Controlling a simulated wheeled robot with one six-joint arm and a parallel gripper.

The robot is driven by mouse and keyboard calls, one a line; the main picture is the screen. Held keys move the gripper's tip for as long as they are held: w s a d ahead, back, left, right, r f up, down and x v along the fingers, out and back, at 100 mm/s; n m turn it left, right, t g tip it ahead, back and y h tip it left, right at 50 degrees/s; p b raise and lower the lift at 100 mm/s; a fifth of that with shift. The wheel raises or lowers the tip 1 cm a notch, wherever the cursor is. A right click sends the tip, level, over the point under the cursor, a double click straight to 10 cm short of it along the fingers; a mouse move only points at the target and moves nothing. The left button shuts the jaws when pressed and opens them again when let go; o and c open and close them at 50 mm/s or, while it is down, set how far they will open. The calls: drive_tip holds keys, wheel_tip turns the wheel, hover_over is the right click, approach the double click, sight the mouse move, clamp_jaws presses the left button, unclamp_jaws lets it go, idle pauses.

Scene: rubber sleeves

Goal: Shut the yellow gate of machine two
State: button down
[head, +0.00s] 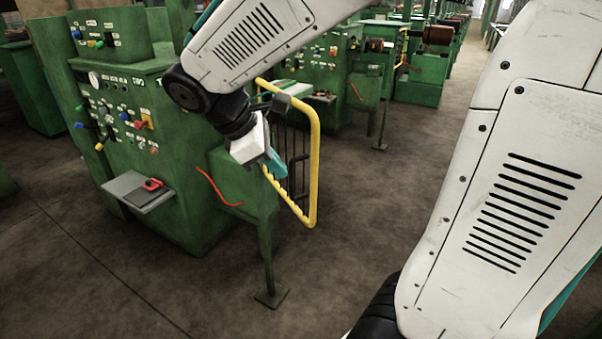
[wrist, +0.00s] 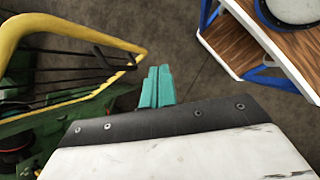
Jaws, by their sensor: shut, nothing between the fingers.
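Machine two (head: 170,185) is a green cabinet with knobs and a label that seems to read TWO, on the left of the head view. Its yellow gate (head: 315,165), a tubular frame with dark bars, stands upright at the machine's right side, jutting out over the floor. How wide its gap is I cannot tell. My gripper (head: 275,167) has its teal fingers shut and empty, pointing down near the gate's lower left part. In the wrist view the fingers (wrist: 157,88) are just right of the yellow frame (wrist: 75,25); contact is unclear. My wrist hides part of the gate.
A green post (head: 268,245) with a foot plate stands in front of the gate. A small shelf (head: 135,192) with a red-handled item juts from the machine's front. More green machines (head: 415,85) line the back. The floor (head: 370,190) right of the gate is clear.

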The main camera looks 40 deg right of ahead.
drive_tip(key=w+f+n+h, duration=0.2)
drive_tip(key=w+n, duration=0.2)
drive_tip(key=w, duration=0.2)
approach(311, 180)
wheel_tip(311, 180, down, 4)
drive_tip(key=shift+s+d+f+n+h, duration=0.1)
drive_tip(key=shift+s+d, duration=0.05)
drive_tip(key=shift+d, duration=0.45)
drive_tip(key=shift+s+d+f+n+h, duration=0.1)
drive_tip(key=shift+s+d, duration=0.1)
drive_tip(key=shift+d, duration=0.4)
drive_tip(key=shift+s+d+f+n+h, duration=0.1)
drive_tip(key=shift+s+d, duration=0.05)
drive_tip(key=shift+d, duration=0.4)
drive_tip(key=shift+d, duration=0.1)
